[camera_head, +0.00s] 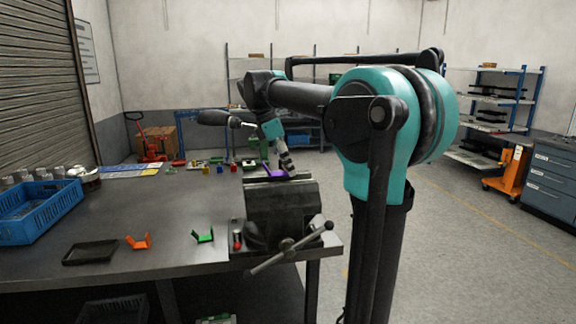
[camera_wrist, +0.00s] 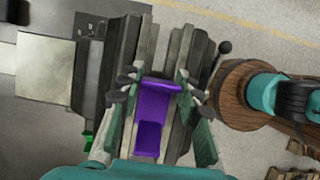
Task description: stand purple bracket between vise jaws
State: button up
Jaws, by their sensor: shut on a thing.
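The purple bracket (camera_head: 273,174) shows at the top of the grey vise (camera_head: 282,213) in the head view. In the wrist view the bracket (camera_wrist: 149,105) is in the middle, with an upright plate and a flat part visible. My gripper (camera_head: 286,166) is shut on it, with a finger on each side (camera_wrist: 158,86) in the wrist view. Vise jaws (camera_wrist: 176,52) run along both sides of the bracket in the wrist view. I cannot tell whether the bracket rests between them or is held just above. Its lower edge is hidden.
A green bracket (camera_head: 203,236), an orange bracket (camera_head: 139,241) and a black tray (camera_head: 90,252) lie on the workbench (camera_head: 150,207) left of the vise. A blue crate (camera_head: 38,214) stands at the far left. The vise handle (camera_head: 291,247) sticks out in front.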

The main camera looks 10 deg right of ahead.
aim_at(286, 173)
jog(key=shift+f, duration=0.65)
jog(key=shift+s+f, duration=0.3)
jog(key=shift+f, duration=0.25)
grip_shut()
dwell(0.3)
jog(key=shift+f, duration=0.2)
jog(key=shift+w+f, duration=0.15)
jog(key=shift+f, duration=0.1)
jog(key=shift+w+f+t, duration=0.1)
jog(key=shift+f+t, duration=0.2)
dwell(0.6)
grip_release()
jog(key=shift+d+f, duration=0.15)
jog(key=shift+f, duration=0.3)
